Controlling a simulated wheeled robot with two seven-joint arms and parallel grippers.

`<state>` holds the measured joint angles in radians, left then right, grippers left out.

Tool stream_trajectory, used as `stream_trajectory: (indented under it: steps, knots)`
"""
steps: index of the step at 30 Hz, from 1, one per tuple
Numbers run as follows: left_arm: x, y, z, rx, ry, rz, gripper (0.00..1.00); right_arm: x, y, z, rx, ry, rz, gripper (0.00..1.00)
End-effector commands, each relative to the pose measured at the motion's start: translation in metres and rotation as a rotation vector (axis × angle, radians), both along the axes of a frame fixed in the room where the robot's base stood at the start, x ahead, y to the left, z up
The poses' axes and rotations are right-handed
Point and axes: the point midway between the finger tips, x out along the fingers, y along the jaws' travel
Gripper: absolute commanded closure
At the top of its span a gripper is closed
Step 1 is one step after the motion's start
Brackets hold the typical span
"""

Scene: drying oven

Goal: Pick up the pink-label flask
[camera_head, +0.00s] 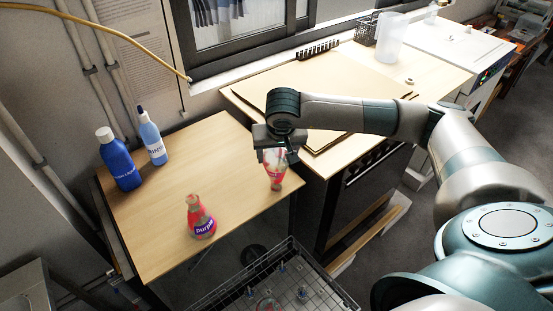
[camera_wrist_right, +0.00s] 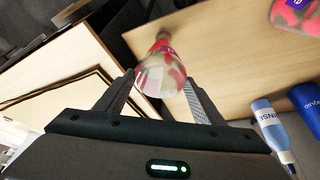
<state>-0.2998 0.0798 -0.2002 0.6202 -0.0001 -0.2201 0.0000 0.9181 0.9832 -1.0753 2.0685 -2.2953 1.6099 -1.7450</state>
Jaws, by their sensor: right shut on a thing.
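My right gripper (camera_head: 270,152) is shut on a flask (camera_head: 275,177) with red and pale patches, at the right edge of the small wooden table. The flask also shows between the two fingers in the wrist view (camera_wrist_right: 160,72). Its label is too blurred to read. I cannot tell whether its base touches the tabletop. Another red flask (camera_head: 200,218), with a purple label, stands on the table's front part, apart from the gripper. My left gripper is in neither view.
A wire rack (camera_head: 283,275) lies in front. A second bench (camera_head: 350,65) holds flat brown boards. The middle of the small table (camera_head: 180,178) is clear.

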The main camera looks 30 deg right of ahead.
Motion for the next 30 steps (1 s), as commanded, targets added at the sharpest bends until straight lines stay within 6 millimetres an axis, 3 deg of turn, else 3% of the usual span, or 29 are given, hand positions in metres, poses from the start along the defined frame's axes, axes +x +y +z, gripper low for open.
stream_trajectory:
  steps: [8, 13, 24, 30]
  knots:
    - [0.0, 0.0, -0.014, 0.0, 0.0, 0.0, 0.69, 0.001, 0.0, 0.016, 0.0, -0.004, 0.001, 0.8]
    - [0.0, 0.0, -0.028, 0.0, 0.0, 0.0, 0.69, 0.001, -0.001, 0.04, 0.001, -0.006, 0.0, 0.8]
    - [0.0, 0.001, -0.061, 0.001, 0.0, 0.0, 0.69, -0.061, -0.044, 0.081, -0.002, -0.004, -0.003, 0.8]
    - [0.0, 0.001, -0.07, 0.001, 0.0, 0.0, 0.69, -0.084, -0.06, 0.099, -0.001, -0.003, -0.001, 0.8]
